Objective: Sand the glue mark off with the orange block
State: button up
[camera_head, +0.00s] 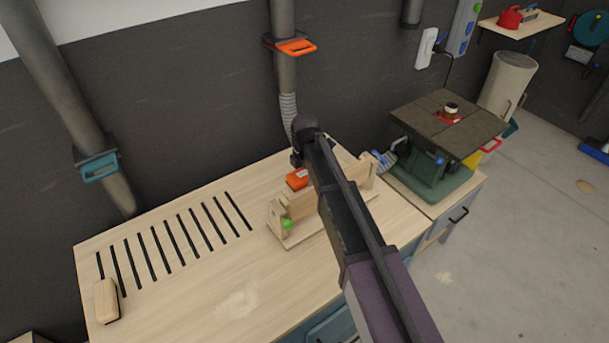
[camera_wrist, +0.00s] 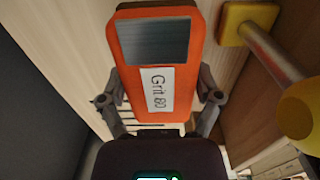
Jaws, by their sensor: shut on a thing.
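The orange block (camera_wrist: 130,50), with a grey panel and a white label reading "Grit 80", is between the fingers of my gripper (camera_wrist: 162,84) in the wrist view. The fingers press on its two sides. In the head view the orange block (camera_head: 297,179) shows beside my arm, above or behind the wooden form; its contact with anything below is unclear. The gripper there is mostly hidden by my arm. A pale blotchy mark (camera_head: 238,303) lies on the bench top near the front; I cannot tell for sure that it is glue.
A wooden form (camera_head: 293,238) with a green knob (camera_head: 287,224) stands on the bench (camera_head: 190,290). A wooden block (camera_head: 105,300) lies left, near dark slots. A machine (camera_head: 445,125) stands right. Ducts rise behind. The front middle of the bench is clear.

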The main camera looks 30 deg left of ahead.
jog(key=shift+s+a, duration=0.35)
jog(key=shift+s, duration=0.25)
jog(key=shift+s+a, duration=0.3)
jog(key=shift+s, duration=0.25)
jog(key=shift+r, duration=0.1)
notch_tip(320, 180, up, 9)
jog(key=p, duration=0.9)
jog(key=shift+w+d, duration=0.1)
